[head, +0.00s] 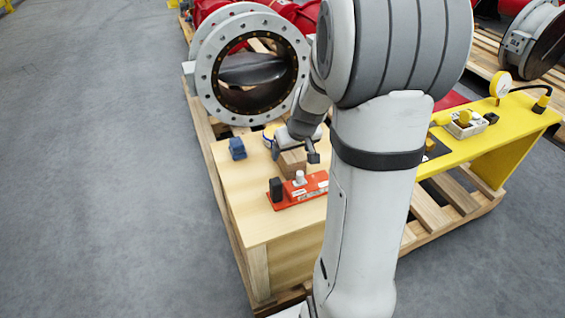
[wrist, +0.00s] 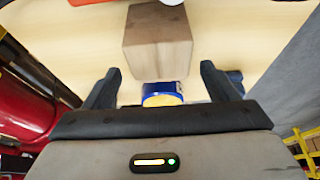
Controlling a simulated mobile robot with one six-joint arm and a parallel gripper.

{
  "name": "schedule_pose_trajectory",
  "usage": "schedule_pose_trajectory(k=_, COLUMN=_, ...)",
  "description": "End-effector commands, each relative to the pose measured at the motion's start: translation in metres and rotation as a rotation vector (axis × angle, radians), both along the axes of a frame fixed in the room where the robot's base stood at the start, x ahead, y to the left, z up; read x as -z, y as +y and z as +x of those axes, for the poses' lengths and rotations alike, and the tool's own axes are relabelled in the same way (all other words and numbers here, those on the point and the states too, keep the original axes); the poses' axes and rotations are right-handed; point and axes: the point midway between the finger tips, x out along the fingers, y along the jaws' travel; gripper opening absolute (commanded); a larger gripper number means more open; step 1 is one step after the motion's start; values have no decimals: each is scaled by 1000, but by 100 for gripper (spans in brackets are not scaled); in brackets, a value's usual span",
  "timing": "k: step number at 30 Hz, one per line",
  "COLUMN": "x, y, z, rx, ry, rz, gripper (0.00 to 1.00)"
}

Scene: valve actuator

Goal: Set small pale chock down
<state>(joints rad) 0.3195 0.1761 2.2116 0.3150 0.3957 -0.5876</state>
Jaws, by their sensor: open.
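A wooden block (head: 292,165), likely the chock, stands on the pale wooden bench top (head: 242,190). It is light brown with a darker side, and it also shows in the wrist view (wrist: 158,42). My gripper (head: 294,154) is open over the block's near area in the head view. In the wrist view my two dark fingers (wrist: 160,69) are wide apart, and the block sits ahead of and between the fingertips, with gaps at both sides. No contact shows.
A blue item (head: 237,148) stands at the bench's left. A blue and yellow round item (wrist: 162,94) shows between my fingers. A grey flanged valve (head: 247,65) stands behind. A yellow bench (head: 500,127) is at right.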

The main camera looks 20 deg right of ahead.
Motion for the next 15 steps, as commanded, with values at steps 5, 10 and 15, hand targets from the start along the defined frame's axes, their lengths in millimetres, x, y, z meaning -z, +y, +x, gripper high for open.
schedule_pose_trajectory(k=5, x=18, y=0, z=7, rx=0, ry=2, rz=1, gripper=80)
schedule_pose_trajectory(k=10, x=43, y=1, z=18, rx=1, ry=2, rz=1, gripper=80)
schedule_pose_trajectory(k=15, x=50, y=0, z=22, rx=1, ry=0, rz=0, gripper=80)
